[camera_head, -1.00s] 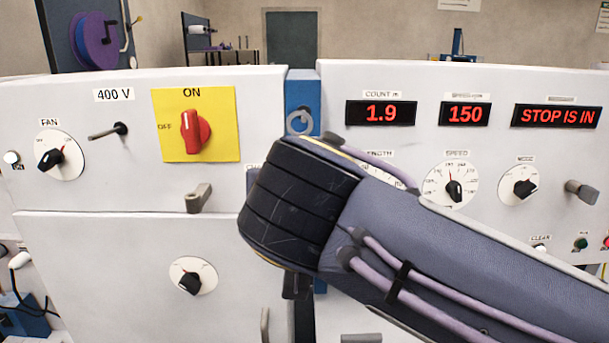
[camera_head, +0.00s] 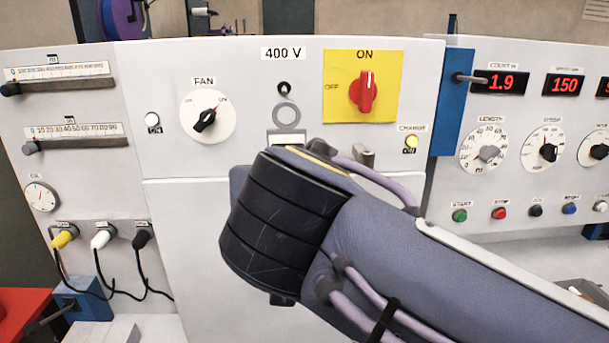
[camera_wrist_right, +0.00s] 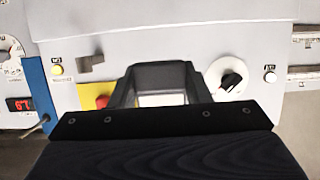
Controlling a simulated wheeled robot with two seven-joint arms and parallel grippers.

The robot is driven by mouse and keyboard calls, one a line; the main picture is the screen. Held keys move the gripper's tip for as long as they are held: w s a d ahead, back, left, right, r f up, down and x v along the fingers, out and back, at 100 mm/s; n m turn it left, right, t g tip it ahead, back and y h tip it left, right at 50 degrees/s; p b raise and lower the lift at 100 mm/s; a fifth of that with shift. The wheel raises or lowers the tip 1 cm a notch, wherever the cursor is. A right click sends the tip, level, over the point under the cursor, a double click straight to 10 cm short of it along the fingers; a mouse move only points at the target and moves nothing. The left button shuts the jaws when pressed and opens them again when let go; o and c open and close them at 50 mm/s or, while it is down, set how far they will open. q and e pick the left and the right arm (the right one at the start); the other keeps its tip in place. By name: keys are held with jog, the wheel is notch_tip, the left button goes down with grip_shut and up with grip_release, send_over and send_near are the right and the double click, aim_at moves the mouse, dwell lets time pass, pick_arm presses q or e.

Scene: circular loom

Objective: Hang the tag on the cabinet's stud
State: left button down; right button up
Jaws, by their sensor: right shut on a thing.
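The tag shows in the head view as a grey ring (camera_head: 286,115) above a pale plate (camera_head: 287,138); its lower part is hidden behind my right wrist. My right gripper (camera_wrist_right: 160,82) is shut on the tag, and a pale piece shows between its fingers in the right wrist view. The stud (camera_head: 284,88) is on the white cabinet (camera_head: 230,155) under the 400 V label and is seen nearly end-on. The ring is just below the stud in the picture, apart from it; I cannot tell the depth between them. My left gripper is not in view.
Right of the stud is a yellow plate (camera_head: 335,110) with a red switch (camera_head: 364,92); left is the fan dial (camera_head: 207,116). A grey lever (camera_head: 364,155) juts out close to my wrist. A rod (camera_head: 470,77) sticks out of the blue post (camera_head: 452,105).

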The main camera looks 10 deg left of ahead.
jog(key=shift+a, duration=0.2)
jog(key=shift+w+r+p, duration=0.1)
jog(key=shift+w+p, duration=0.1)
jog(key=shift+p, duration=0.1)
jog(key=w+a+p, duration=0.1)
jog(key=w+p, duration=0.3)
jog(key=w, duration=0.2)
jog(key=shift+a, duration=0.3)
jog(key=shift+b, duration=0.3)
jog(key=shift+r+b, duration=0.1)
jog(key=shift+b, duration=0.2)
